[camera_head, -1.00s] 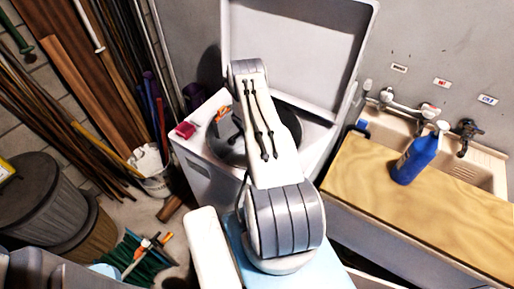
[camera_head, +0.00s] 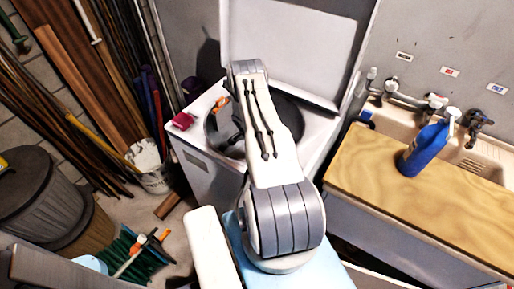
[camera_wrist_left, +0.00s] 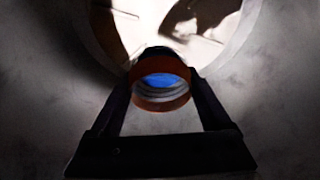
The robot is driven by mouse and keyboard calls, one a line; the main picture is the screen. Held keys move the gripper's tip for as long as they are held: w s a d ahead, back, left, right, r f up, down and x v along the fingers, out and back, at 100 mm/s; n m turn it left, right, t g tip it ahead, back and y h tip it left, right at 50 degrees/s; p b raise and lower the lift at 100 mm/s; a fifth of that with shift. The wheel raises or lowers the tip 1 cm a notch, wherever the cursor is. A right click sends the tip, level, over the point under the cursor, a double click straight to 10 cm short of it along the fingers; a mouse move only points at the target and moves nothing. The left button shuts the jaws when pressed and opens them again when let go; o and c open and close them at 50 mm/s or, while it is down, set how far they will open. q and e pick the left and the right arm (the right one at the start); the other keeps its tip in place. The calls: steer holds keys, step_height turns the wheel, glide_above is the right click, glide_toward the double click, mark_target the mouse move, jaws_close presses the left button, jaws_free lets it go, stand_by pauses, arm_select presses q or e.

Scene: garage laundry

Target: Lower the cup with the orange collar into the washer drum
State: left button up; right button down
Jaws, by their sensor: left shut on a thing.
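The washer (camera_head: 205,172) is a white top-loader with its lid (camera_head: 295,50) raised and its dark round drum opening (camera_head: 287,107) showing around my arm. My left gripper (camera_wrist_left: 160,88) is shut on the cup with the orange collar (camera_wrist_left: 160,104). In the left wrist view the collar faces the camera, and the cup's inside looks blue with pale rings. Grey curved walls surround it, with a bright round area behind. In the head view my white arm reaches over the opening and hides most of the gripper. The cup's depth is unclear. My right gripper is out of view.
A small red object (camera_head: 182,121) and an orange item (camera_head: 220,104) lie at the washer's left rim. A blue spray bottle (camera_head: 424,152) stands on the wooden board (camera_head: 400,205) by the sink (camera_head: 480,160). A bucket (camera_head: 156,181) and bins (camera_head: 38,195) stand left.

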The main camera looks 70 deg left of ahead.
arm_select(q)
steer(key=shift+f+b, duration=3.1)
steer(key=shift+f, duration=0.45)
steer(key=shift+f+b, duration=2)
steer(key=shift+f, duration=0.1)
steer(key=o, duration=1.2)
steer(key=shift+c, duration=0.2)
steer(key=v, duration=1)
steer(key=shift+r, duration=0.3)
